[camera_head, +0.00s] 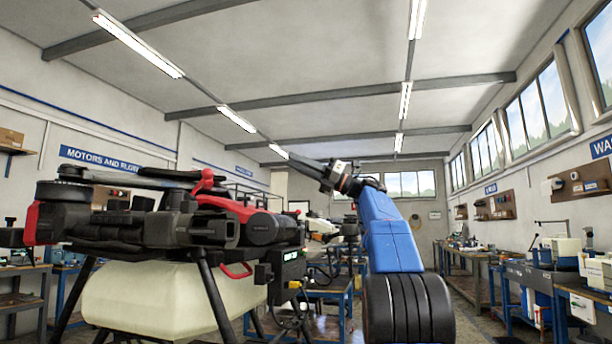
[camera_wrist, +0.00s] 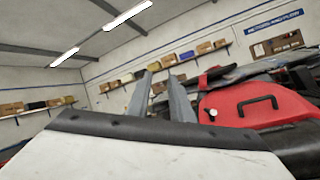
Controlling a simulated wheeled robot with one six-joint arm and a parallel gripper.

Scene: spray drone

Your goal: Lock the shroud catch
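The spray drone (camera_head: 200,225) stands at the left in the head view, with black arms, red parts and a pale tank (camera_head: 150,300). In the wrist view, a red shroud (camera_wrist: 245,108) carries a black handle (camera_wrist: 258,105) and a small white round knob (camera_wrist: 212,113). I cannot tell which part is the catch. My gripper (camera_wrist: 160,76) shows two grey fingers standing apart with nothing between them, left of the red shroud. In the head view my gripper (camera_head: 297,160) is above the drone's right end, and its fingers are too small to read.
A red lever (camera_head: 207,183) stands up on top of the drone, and a red loop (camera_head: 236,271) hangs below. Blue workbenches (camera_head: 545,280) line the right wall. Shelves with boxes (camera_wrist: 125,80) are on the far wall.

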